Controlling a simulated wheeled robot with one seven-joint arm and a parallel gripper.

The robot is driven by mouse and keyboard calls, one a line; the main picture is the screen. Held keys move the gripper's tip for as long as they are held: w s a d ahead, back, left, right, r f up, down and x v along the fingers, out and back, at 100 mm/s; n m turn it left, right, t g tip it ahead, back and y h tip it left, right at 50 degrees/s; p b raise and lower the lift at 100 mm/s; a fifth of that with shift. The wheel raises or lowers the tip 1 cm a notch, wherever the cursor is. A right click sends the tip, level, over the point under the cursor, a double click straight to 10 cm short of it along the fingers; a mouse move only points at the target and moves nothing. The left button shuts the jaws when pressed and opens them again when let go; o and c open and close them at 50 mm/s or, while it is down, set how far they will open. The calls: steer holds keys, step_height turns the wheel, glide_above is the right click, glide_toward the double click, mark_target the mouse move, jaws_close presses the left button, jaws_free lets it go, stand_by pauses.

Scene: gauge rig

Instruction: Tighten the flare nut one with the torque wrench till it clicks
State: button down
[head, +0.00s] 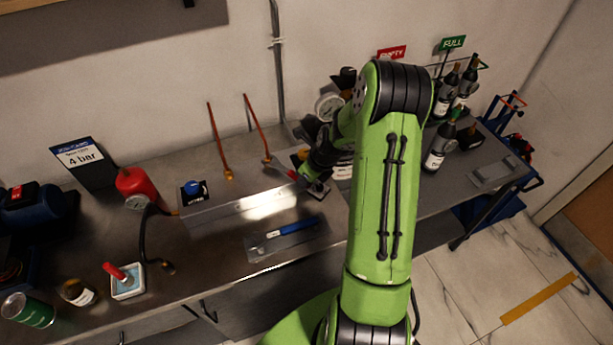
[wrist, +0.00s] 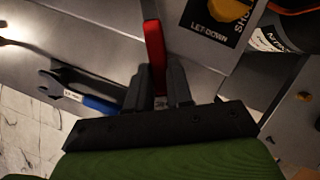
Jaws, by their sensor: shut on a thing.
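My gripper (wrist: 163,98) is shut on a red-handled tool (wrist: 155,45). A grey shaft runs on from the handle at the top of the wrist view. In the head view the red handle (head: 292,175) shows beside my gripper, its grey end pointing left toward a brass nut (head: 267,159) under the right copper tube; contact is too small to tell. A second brass nut (head: 229,175) sits under the left tube. A blue-handled wrench (head: 292,227) with an open jaw lies on a grey tray (head: 262,252); it also shows in the wrist view (wrist: 100,104). Which nut is one is unclear.
A metal block (head: 240,205) with a blue knob stands left of my gripper. Dark bottles (head: 438,148) stand on the right. A LET-DOWN label (wrist: 210,25) lies near my gripper.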

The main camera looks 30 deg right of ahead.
mark_target(324, 187)
steer(key=shift+s+a+f+m, duration=0.1)
steer(key=shift+s+a+m, duration=0.25)
steer(key=shift+a+m, duration=0.2)
steer(key=shift+d+n, duration=0.25)
steer(key=shift+d, duration=0.1)
steer(key=shift+w+d+n, duration=0.2)
steer(key=shift+w+n, duration=0.05)
steer(key=shift+n, duration=0.05)
steer(key=shift+w+d+n, duration=0.2)
steer(key=shift+d+n, duration=0.2)
steer(key=shift+d, duration=0.1)
steer(key=shift+s, duration=0.1)
stand_by(0.4)
steer(key=shift+s+d, duration=0.3)
steer(key=shift+s, duration=0.45)
steer(key=shift+s+d, duration=0.35)
steer(key=shift+s, duration=0.35)
steer(key=shift+s+d, duration=0.3)
steer(key=shift+s, duration=0.45)
steer(key=shift+r+p, duration=2.2)
steer(key=shift+r, duration=0.3)
steer(key=shift+f, duration=0.1)
